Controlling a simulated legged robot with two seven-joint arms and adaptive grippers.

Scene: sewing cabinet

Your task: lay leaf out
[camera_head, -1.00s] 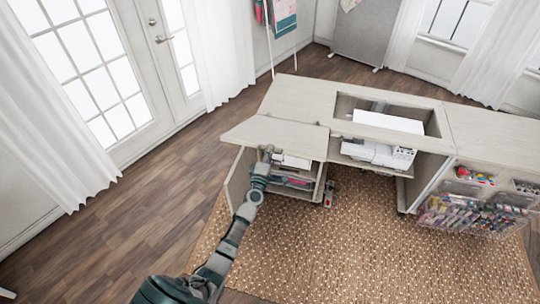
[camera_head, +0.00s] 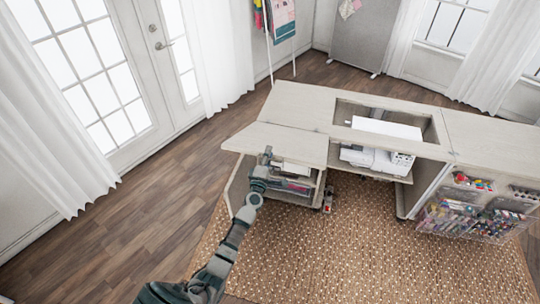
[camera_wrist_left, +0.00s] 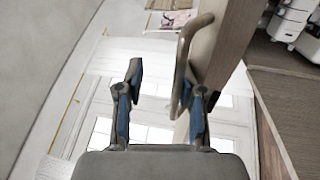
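The leaf (camera_head: 275,143) is a pale wood panel at the left end of the cabinet top in the head view. It looks roughly level with the cabinet top, though its exact tilt is hard to tell. My left gripper (camera_head: 267,153) is at the leaf's front edge, over the open compartment. In the left wrist view my left gripper (camera_wrist_left: 163,82) has its fingers apart. A curved beige handle (camera_wrist_left: 184,55) beside a wooden panel edge (camera_wrist_left: 229,45) is close to the right finger. Contact with it cannot be told. My right gripper is not in view.
The cabinet top (camera_head: 300,103) holds a sewing machine (camera_head: 377,157) in its opening. An open door panel (camera_head: 238,186) stands below the leaf. Clear bins (camera_head: 470,220) hang at the right. Wood floor (camera_head: 140,225) lies free at the left.

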